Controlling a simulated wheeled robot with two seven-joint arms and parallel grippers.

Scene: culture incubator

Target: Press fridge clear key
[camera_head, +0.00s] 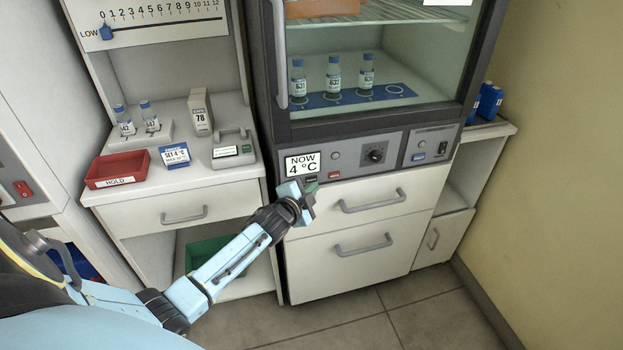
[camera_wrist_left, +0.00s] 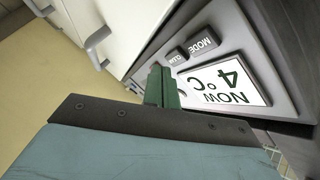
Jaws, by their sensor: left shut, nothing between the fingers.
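The fridge's front panel has a white display (camera_head: 302,163) reading "NOW 4 °C", which also shows upside down in the left wrist view (camera_wrist_left: 224,82). In that view the small dark clear key (camera_wrist_left: 178,57) lies beside the display's edge, next to the larger MODE key (camera_wrist_left: 203,42). My left gripper (camera_head: 309,191) is shut and empty, just below the display in the head view. Its green fingers (camera_wrist_left: 161,86) end close to the clear key in the wrist view. I cannot tell whether they touch it. My right gripper is out of view.
A red key (camera_head: 334,175) and a dark knob (camera_head: 375,153) are on the panel to the right. Drawers with protruding handles (camera_head: 372,201) lie below. The fridge holds several vials on a blue mat (camera_head: 395,91). A red HOLD tray (camera_head: 118,169) stands on the left counter.

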